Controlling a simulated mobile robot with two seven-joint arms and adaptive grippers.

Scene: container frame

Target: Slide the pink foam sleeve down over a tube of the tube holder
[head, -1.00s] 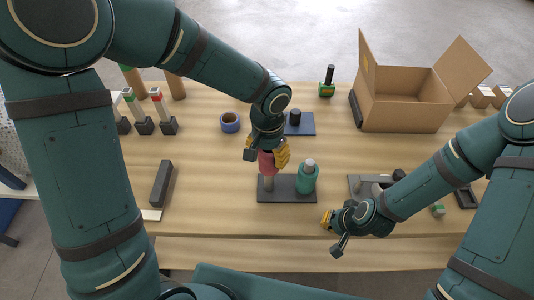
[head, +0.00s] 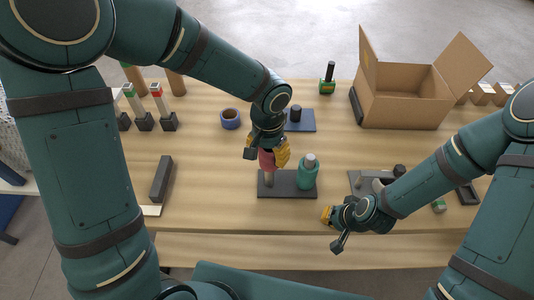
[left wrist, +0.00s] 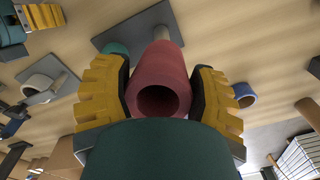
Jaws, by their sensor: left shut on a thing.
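My left gripper (head: 268,150) is shut on the pink foam sleeve (head: 266,160), held roughly upright. In the left wrist view the sleeve (left wrist: 163,70) sits between both yellow fingers, its open end towards the camera. The tube holder is a dark plate (head: 287,190) with a tan tube (head: 268,179) at its left, directly below the sleeve. A teal cylinder with a grey top (head: 307,174) stands at its right. The tan tube shows beyond the sleeve's far end in the wrist view (left wrist: 162,33). I cannot tell whether its tip is inside. My right gripper (head: 327,215) is low, right of the holder.
A blue tape roll (head: 230,118) and a blue plate with a dark peg (head: 300,122) lie behind. An open cardboard box (head: 402,108) stands at the back right. A dark block (head: 161,179) lies left. Another grey plate (head: 363,182) is partly behind my right arm.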

